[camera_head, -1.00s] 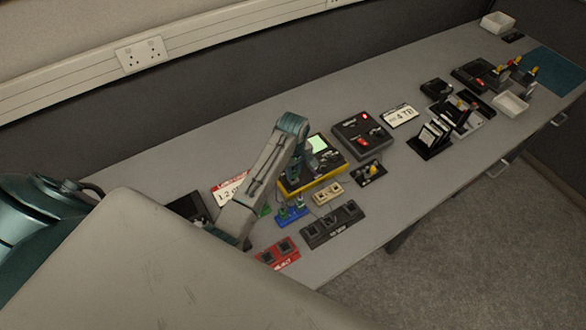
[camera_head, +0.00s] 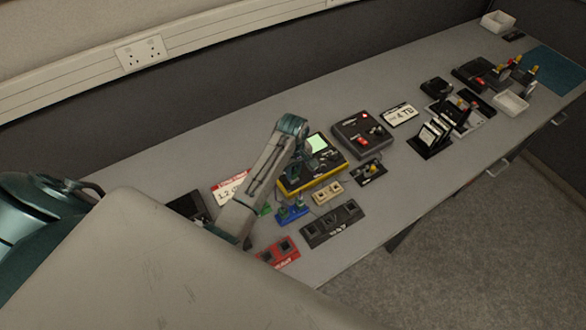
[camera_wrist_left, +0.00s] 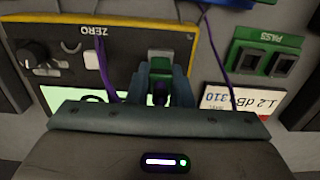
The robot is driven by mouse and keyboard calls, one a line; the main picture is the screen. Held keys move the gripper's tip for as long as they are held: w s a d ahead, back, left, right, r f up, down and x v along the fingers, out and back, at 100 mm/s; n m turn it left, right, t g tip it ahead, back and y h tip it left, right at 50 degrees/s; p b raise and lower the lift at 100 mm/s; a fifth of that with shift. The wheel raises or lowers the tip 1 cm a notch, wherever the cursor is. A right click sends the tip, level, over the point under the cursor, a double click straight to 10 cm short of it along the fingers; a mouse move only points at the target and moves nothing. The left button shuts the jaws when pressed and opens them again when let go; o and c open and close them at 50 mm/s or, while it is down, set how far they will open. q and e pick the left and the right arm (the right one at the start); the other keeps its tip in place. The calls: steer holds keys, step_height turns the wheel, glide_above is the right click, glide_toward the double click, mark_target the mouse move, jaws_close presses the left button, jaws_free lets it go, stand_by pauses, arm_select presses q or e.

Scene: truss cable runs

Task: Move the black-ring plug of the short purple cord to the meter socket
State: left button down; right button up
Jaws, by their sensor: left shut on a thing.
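The meter (camera_head: 314,182) is a yellow-edged black box with a lit green screen. It also fills the left of the left wrist view (camera_wrist_left: 185,29), with "ZERO", a knob and a pale button. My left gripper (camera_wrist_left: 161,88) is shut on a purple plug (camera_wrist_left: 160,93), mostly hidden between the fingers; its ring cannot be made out. A green and grey socket-like block (camera_wrist_left: 166,57) lies just beyond the fingertips at the meter. Whether the plug is seated there is hidden. A purple cord (camera_wrist_left: 101,65) runs over the meter; another purple length (camera_wrist_left: 216,50) hangs to the right. In the head view my left gripper (camera_head: 301,167) is over the meter. My right gripper is not in view.
A green PASS block (camera_wrist_left: 264,57) and a 1.2 dB card (camera_wrist_left: 245,100) lie beside the meter. Blue (camera_head: 292,211), beige (camera_head: 328,194), black (camera_head: 331,224) and red (camera_head: 279,253) socket blocks sit in front. A black switch box (camera_head: 363,134) stands to the right.

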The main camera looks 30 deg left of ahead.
arm_select(q)
steer(key=shift+f, duration=0.35)
stand_by(0.6)
steer(key=c, duration=1.2)
jaws_free()
steer(key=shift+r, duration=2.5)
steer(key=shift+r, duration=2)
steer(key=shift+f, duration=0.1)
